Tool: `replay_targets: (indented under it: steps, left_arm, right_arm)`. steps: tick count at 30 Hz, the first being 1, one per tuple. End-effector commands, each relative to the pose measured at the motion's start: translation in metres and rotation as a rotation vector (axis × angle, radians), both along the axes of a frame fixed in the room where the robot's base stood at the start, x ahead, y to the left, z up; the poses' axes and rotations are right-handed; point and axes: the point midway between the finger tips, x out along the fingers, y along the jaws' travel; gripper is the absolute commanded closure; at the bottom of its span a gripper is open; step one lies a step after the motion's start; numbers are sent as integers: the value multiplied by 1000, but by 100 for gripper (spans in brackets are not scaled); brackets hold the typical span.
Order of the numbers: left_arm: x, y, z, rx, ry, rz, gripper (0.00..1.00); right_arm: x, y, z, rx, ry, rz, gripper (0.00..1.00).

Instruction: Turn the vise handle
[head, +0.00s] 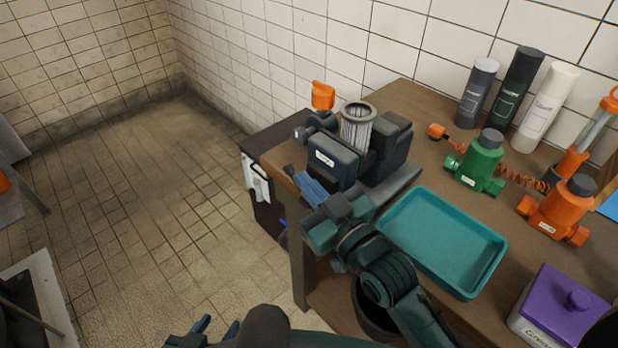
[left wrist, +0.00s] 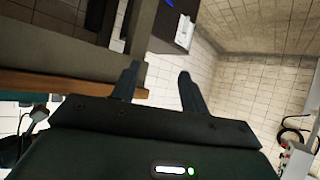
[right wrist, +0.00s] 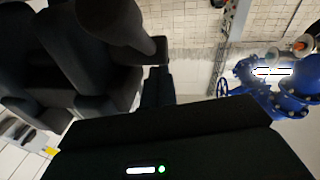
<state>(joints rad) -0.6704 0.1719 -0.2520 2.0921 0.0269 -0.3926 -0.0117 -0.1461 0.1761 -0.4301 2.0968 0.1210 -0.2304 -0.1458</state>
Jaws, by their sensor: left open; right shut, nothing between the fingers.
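The dark blue-grey vise (head: 333,163) stands on the left corner of the wooden bench. A ribbed metal cylinder (head: 357,128) sits upright between its jaws. At its left end are a grey round knob (head: 299,133) and an orange knob (head: 322,96); which is the handle is hard to tell. My right gripper (head: 303,183) is shut and empty, just in front of the vise's near left side. In the right wrist view its fingers (right wrist: 157,85) are beside large dark shapes, likely the vise. My left gripper (head: 219,328) is open and empty, low beside the bench, also in the left wrist view (left wrist: 160,76).
A teal tray (head: 440,240) lies right of the vise. Green (head: 477,163) and orange (head: 556,212) fittings, several bottles and a purple-lidded box (head: 562,305) occupy the bench's right. A dark cabinet (head: 262,165) adjoins its left end. The floor (head: 160,220) at left is clear.

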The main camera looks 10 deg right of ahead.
Motion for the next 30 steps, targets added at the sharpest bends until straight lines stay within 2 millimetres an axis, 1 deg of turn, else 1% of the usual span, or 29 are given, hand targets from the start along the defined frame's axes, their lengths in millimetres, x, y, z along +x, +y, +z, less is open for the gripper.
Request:
replay_targets:
  steps: [1, 4, 10, 20, 23, 25, 30]
  left_arm:
    - [-1, 2, 9, 6, 11, 6, 56]
    - [-2, 6, 13, 14, 31, 17, 56]
    - [-4, 10, 8, 21, 48, 29, 56]
    - [-4, 10, 7, 20, 48, 29, 56]
    - [-4, 10, 5, 19, 47, 29, 56]
    - [-3, 9, 4, 18, 45, 28, 56]
    - [-3, 7, 2, 14, 38, 22, 56]
  right_arm:
    - [0, 0, 8, -10, 15, 1, 100]
    - [2, 1, 7, -29, 39, 0, 100]
    - [4, 3, 0, -30, 42, 0, 100]
    - [2, 2, -1, -31, 43, 0, 100]
    - [-7, -3, -3, -32, 45, -1, 100]
    - [-18, -8, -4, -31, 45, 1, 100]
    - [-52, -27, -6, -32, 45, 1, 100]
